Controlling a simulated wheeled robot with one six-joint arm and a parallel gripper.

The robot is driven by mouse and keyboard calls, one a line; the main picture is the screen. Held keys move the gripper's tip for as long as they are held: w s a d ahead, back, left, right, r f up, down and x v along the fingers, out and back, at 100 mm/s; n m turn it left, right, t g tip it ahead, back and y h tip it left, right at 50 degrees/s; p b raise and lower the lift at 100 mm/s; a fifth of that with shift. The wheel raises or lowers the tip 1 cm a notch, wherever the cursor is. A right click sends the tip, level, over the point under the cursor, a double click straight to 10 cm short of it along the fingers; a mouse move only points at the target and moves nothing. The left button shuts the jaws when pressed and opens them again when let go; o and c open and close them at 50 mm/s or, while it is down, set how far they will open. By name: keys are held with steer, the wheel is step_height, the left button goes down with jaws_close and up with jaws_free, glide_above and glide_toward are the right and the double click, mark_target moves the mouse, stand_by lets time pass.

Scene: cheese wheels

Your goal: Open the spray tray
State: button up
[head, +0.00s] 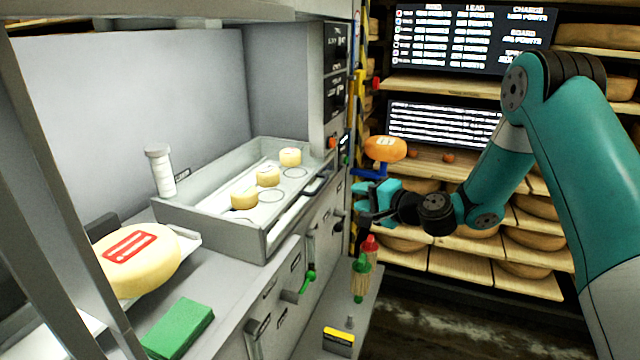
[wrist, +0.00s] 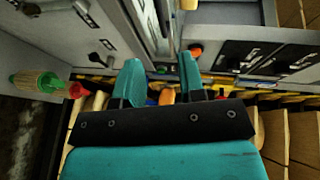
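A pale grey open-topped tray (head: 210,232) sits on the counter at centre left in the head view. Three small yellow cheese wheels (head: 268,177) stand in it, beside empty ring marks. A dark handle (head: 318,184) is on its right side. I cannot read a label that names it the spray tray. My gripper (head: 361,205) is to the right of the tray and handle, apart from them. In the wrist view its two teal fingers (wrist: 160,70) are spread with a gap between them and nothing held. I cannot identify the tray handle in the wrist view.
A large cheese wheel with a red label (head: 138,262), a green block (head: 180,327) and a white cylinder (head: 160,172) are on the counter. Shelves of cheese (head: 470,255) stand behind my arm. A red-topped brush (head: 365,262) is below the gripper.

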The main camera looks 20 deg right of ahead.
mark_target(320, 185)
steer(key=p+x, duration=0.4)
steer(key=x, duration=1)
steer(key=shift+c, duration=0.3)
jaws_close()
